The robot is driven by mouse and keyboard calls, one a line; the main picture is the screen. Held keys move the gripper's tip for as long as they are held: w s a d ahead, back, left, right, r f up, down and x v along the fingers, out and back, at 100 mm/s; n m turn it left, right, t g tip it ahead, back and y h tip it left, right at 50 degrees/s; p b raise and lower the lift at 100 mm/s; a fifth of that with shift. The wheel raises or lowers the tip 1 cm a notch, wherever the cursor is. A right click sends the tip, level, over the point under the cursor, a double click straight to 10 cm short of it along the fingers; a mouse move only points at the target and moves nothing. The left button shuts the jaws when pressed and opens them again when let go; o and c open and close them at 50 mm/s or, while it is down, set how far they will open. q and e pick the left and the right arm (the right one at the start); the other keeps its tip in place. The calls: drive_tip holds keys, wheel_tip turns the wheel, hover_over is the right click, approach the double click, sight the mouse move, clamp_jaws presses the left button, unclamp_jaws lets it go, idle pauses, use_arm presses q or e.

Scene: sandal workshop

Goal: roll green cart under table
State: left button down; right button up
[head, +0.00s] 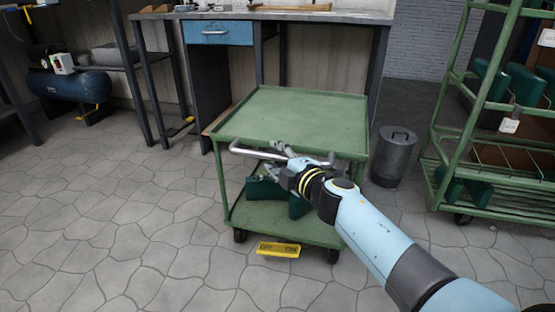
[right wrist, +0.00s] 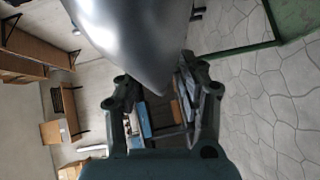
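The green cart (head: 290,112) stands on castors in the middle of the head view, its flat top empty. Dark green items (head: 266,190) lie on its lower shelf. A silver handle bar (head: 246,151) runs along its near side. The table (head: 330,16) stands behind the cart, with a blue drawer (head: 218,32) at left and an opening between its legs. I cannot tell whether the cart's far edge is under the tabletop. My right gripper (head: 277,158) is at the handle, its fingers apart on either side of the bar; it also shows in the right wrist view (right wrist: 162,90). My left gripper is out of view.
A yellow block (head: 278,249) lies on the floor at the cart's near lower edge. A grey bin (head: 393,157) stands right of the cart, and a green rack (head: 440,150) farther right. A blue tank (head: 70,85) is at far left. The floor at left is clear.

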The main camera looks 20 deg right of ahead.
clamp_jaws()
idle(0.5)
